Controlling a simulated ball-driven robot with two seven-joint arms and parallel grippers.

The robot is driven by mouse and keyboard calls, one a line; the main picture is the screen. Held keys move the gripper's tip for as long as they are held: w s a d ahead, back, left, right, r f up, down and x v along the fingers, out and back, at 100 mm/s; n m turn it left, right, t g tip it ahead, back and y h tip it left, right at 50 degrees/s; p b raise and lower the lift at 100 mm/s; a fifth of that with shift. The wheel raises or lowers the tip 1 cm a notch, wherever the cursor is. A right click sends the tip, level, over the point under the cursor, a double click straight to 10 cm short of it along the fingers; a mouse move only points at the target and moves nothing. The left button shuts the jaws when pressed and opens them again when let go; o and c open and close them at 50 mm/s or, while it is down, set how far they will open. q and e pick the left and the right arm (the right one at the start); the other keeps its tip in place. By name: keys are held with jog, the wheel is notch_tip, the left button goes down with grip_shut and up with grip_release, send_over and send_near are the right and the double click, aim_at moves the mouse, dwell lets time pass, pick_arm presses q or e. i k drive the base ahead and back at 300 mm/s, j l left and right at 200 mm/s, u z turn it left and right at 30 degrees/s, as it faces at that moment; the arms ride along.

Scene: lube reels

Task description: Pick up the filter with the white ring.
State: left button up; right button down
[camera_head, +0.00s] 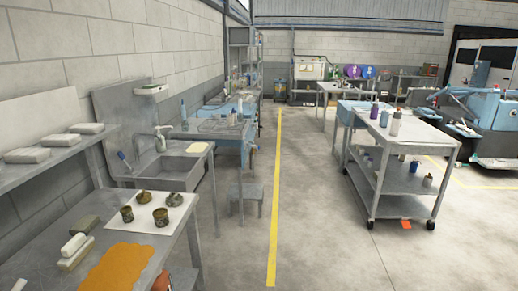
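Neither of my grippers shows in the head view.
A grey cart (400,182) with bottles is at the right. The floor (315,225) between is clear, with a yellow line.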

aim_at(231, 121)
jog(key=i, duration=2.35)
jog(key=i+u, duration=0.1)
jog(key=i, duration=1.1)
jog(key=i+l, duration=0.2)
jog(key=i, duration=0.95)
